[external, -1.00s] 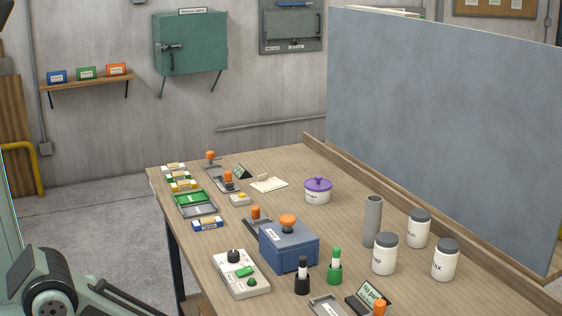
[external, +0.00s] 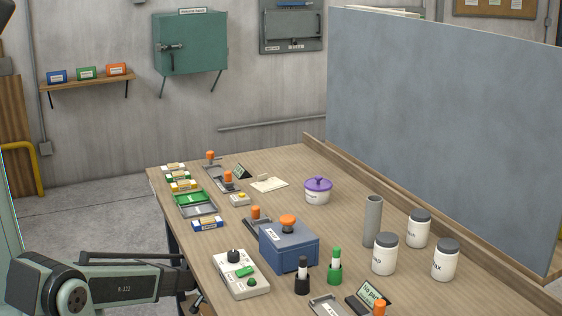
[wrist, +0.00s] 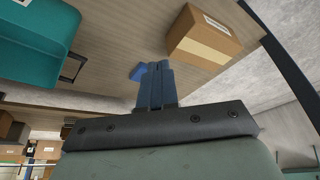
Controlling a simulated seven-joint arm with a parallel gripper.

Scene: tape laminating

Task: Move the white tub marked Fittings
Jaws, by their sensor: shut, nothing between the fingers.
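A white tub with a purple lid (external: 317,192) stands upright toward the far side of the bench; its label is too small to read, so I cannot confirm that it says Fittings. Several white jars with grey lids, one marked Wax (external: 446,261), stand at the right. In the wrist view my gripper (wrist: 157,66) is shut and empty. It is low, apart from the tub, and the tub is out of the wrist view. In the external view my arm reaches the bench's near left edge.
The wrist view shows a teal bin (wrist: 35,38) and a cardboard box (wrist: 204,37) on either side of my gripper. On the bench are a blue box with an orange knob (external: 289,246), a grey cylinder (external: 372,222) and a control box (external: 241,275). A grey panel (external: 445,130) stands behind.

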